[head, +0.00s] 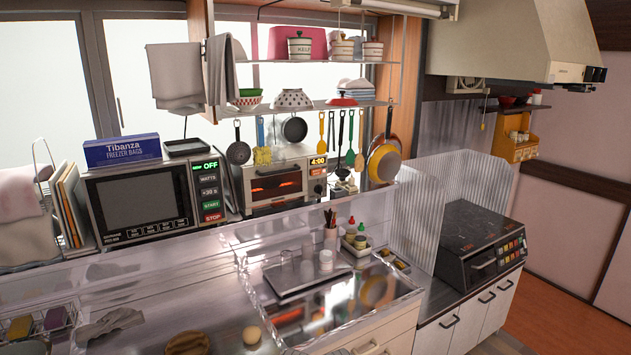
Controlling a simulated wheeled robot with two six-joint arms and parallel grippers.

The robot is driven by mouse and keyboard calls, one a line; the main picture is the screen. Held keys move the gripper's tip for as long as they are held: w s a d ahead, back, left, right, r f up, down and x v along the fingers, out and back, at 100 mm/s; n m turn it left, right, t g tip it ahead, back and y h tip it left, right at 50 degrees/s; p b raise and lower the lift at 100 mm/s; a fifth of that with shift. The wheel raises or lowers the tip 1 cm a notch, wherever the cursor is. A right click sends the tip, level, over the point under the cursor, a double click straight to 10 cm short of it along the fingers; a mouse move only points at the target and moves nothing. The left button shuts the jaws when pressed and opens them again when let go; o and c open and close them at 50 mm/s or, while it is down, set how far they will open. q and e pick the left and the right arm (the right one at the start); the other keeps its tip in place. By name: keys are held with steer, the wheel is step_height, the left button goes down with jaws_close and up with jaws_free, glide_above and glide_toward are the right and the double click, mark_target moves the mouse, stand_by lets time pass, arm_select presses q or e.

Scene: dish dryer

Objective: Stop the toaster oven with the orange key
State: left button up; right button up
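The toaster oven (273,207) stands on the back shelf, left of centre, beside the microwave. Its heating elements glow orange-red behind the glass door (276,186). Its display (318,161) on the right side of the front reads 4:00. A small orange key (317,171) sits just below the display. The oven's lower edge is partly behind the clear splash guard. Neither of my grippers shows in the head view.
The microwave (140,203) left of the oven shows OFF and has its own green START and red STOP keys. Pans and utensils, including a dark pan (294,129), hang above and in front of the oven's top. A clear splash guard (300,203) runs along the counter.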

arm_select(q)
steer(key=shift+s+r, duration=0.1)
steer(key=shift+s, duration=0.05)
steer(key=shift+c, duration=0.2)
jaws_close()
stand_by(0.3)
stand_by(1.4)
